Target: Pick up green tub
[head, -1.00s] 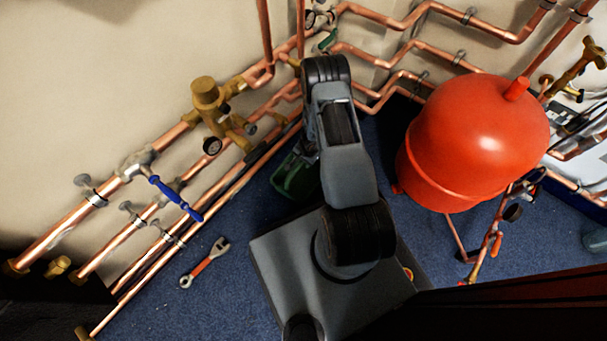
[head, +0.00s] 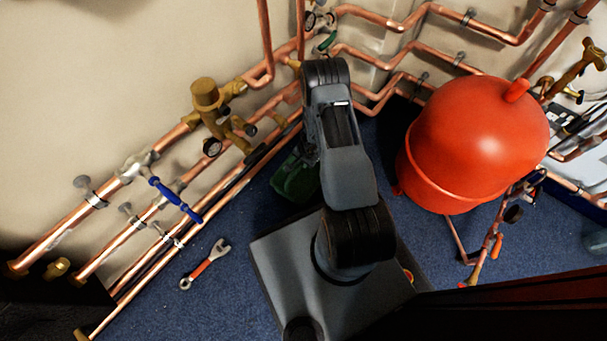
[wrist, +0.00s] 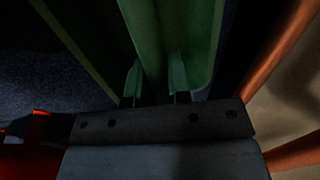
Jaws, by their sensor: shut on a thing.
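The green tub (head: 294,177) shows in the head view just left of my arm, beside the copper pipes, partly hidden behind the arm. In the wrist view the tub's green wall (wrist: 152,45) runs up between the fingers, with another part of the tub (wrist: 85,35) to the left. My gripper (wrist: 155,82) is shut on the tub's wall, one finger on each side. The gripper is hidden behind my arm in the head view. I cannot tell whether the tub touches the floor.
Copper pipes (head: 228,187) run along the wall close to the tub's left. A large red tank (head: 475,140) stands to the right of my arm. A wrench with a red handle (head: 204,266) lies on the blue floor at the left. Some floor there is clear.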

